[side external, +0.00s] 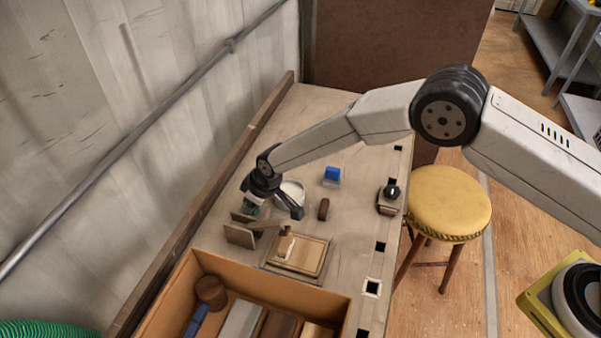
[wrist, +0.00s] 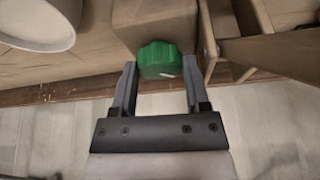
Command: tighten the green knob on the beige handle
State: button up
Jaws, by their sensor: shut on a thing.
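The green knob (wrist: 160,60) is a round, ridged knob with a small pale mark on its rim. It sits against a tan block (wrist: 150,22), which may be the beige handle; I cannot tell for sure. My gripper (wrist: 160,72) is shut on the knob, with one finger on each side of it. In the side external view my gripper (side external: 262,192) is low over the far left part of the bench, and a little green of the knob (side external: 251,210) shows beneath it. The joint between knob and block is hidden.
A white round container (side external: 291,192) stands close beside my gripper. Upright boards (side external: 239,236) and a wooden tray (side external: 312,257) are nearby. A blue block (side external: 332,174) and a black-knobbed box (side external: 388,200) lie right. A cardboard box (side external: 182,290) holds several items.

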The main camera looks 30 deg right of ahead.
jog(key=o, duration=1)
jog(key=shift+n+g+y, duration=0.3)
jog(key=shift+n+g, duration=0.2)
jog(key=shift+n, duration=0.8)
